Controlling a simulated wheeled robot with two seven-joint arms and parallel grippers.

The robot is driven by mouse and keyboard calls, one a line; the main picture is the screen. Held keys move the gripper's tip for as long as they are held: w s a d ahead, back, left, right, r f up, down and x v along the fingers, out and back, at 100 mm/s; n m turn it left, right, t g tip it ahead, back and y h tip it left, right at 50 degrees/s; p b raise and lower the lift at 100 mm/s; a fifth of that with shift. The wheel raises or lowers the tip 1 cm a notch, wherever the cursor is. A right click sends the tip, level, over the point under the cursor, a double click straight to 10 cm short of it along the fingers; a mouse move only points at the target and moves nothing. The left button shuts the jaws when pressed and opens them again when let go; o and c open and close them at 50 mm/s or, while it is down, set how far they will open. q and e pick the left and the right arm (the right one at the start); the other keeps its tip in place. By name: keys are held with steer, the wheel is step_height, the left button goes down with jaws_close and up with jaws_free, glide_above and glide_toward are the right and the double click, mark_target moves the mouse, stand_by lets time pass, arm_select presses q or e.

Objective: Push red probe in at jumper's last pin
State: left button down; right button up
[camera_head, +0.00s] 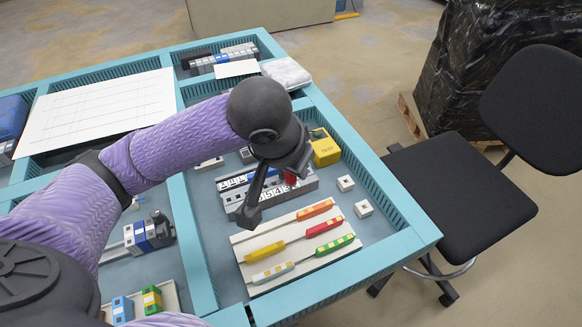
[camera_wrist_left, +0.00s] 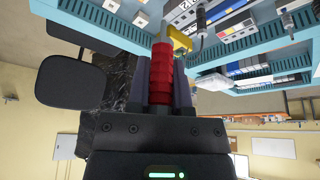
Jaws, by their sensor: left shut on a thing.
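My left gripper (camera_head: 283,178) is over the terminal block. In the left wrist view, its fingers (camera_wrist_left: 161,85) are shut around the ribbed red probe (camera_wrist_left: 161,66), whose pale tip points away from the palm. Only a small red part of the probe (camera_head: 291,179) shows in the head view. The grey terminal block (camera_head: 309,184) with numbered white labels lies in the tray below, partly hidden by my gripper. I cannot make out the jumper or its last pin, nor whether the probe tip touches the block. My right gripper is not in view.
A yellow TEST box (camera_head: 324,149) stands close behind the block. Two small white cubes (camera_head: 346,183) are to its right. A pale board (camera_head: 249,247) with coloured handled pieces lies in front. The teal tray rim (camera_head: 385,254) borders the right side, with a chair beyond.

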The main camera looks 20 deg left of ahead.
arm_select(q)
steer(key=w+a+f+m+h+b, duration=0.1)
steer(key=w+a+f+m, duration=0.1)
steer(key=a+f+m, duration=0.1)
steer(key=w+a+f+m+g+h+b, duration=0.1)
steer(key=w+a+f+m, duration=0.1)
steer(key=f, duration=0.4)
steer(key=w+a+f+m+g+h+b, duration=0.1)
steer(key=w+a+f+m, duration=0.2)
steer(key=a+f+m, duration=0.1)
steer(key=shift+a+f+m, duration=0.3)
steer(key=shift+f, duration=0.3)
steer(key=shift+r, duration=0.45)
steer(key=shift+p, duration=0.4)
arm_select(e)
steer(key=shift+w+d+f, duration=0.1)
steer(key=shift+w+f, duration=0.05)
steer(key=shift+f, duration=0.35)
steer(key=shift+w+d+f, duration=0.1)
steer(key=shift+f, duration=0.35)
arm_select(q)
steer(key=shift+f, duration=0.2)
